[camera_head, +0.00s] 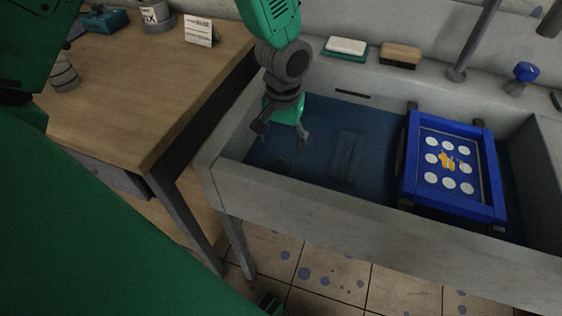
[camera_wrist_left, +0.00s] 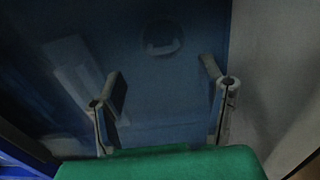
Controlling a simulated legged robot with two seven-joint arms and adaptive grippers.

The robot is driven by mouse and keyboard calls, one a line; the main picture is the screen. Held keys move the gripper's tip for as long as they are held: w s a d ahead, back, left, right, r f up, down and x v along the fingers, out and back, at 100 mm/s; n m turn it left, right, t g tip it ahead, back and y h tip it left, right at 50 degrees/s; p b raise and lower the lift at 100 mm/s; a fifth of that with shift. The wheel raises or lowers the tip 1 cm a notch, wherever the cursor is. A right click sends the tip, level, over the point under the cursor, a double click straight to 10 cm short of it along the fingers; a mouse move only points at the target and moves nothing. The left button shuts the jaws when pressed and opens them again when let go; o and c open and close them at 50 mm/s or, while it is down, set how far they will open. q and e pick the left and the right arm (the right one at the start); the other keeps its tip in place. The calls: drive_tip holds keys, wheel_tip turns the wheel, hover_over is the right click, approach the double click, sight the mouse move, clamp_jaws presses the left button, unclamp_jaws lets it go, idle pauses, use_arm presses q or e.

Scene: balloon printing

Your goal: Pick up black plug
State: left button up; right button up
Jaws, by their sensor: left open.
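My left gripper (camera_head: 280,140) hangs over the left part of the sink (camera_head: 262,186), open and pointing down, with nothing between its fingers. In the left wrist view its two fingers (camera_wrist_left: 162,80) stand apart above the dark blue sink floor. A dim round shape (camera_wrist_left: 162,38) lies on that floor beyond the fingertips, between them from side to side. It may be the black plug or the drain; the picture is too dark to tell. No plug stands out in the head view. My right gripper is not in view.
A blue frame with white discs (camera_head: 455,212) rests at the sink's right. A white block (camera_head: 346,46) and a brown block (camera_head: 400,54) lie on the back ledge. A wooden table (camera_head: 150,90) stands at left. The grey sink wall is close beside the right finger in the wrist view.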

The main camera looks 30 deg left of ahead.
sight(281, 157)
use_arm(q)
drive_tip(key=shift+d+f, duration=0.15)
drive_tip(key=shift+f, duration=0.75)
drive_tip(key=f, duration=0.1)
drive_tip(key=f+b, duration=0.1)
drive_tip(key=f, duration=0.1)
drive_tip(key=a+f, duration=0.1)
drive_tip(key=f, duration=0.1)
drive_tip(key=shift+s+f, duration=0.15)
drive_tip(key=shift+f, duration=0.1)
drive_tip(key=shift+d+r, duration=0.1)
drive_tip(key=shift+d, duration=0.1)
drive_tip(key=shift+c, duration=1.3)
drive_tip(key=c, duration=0.9)
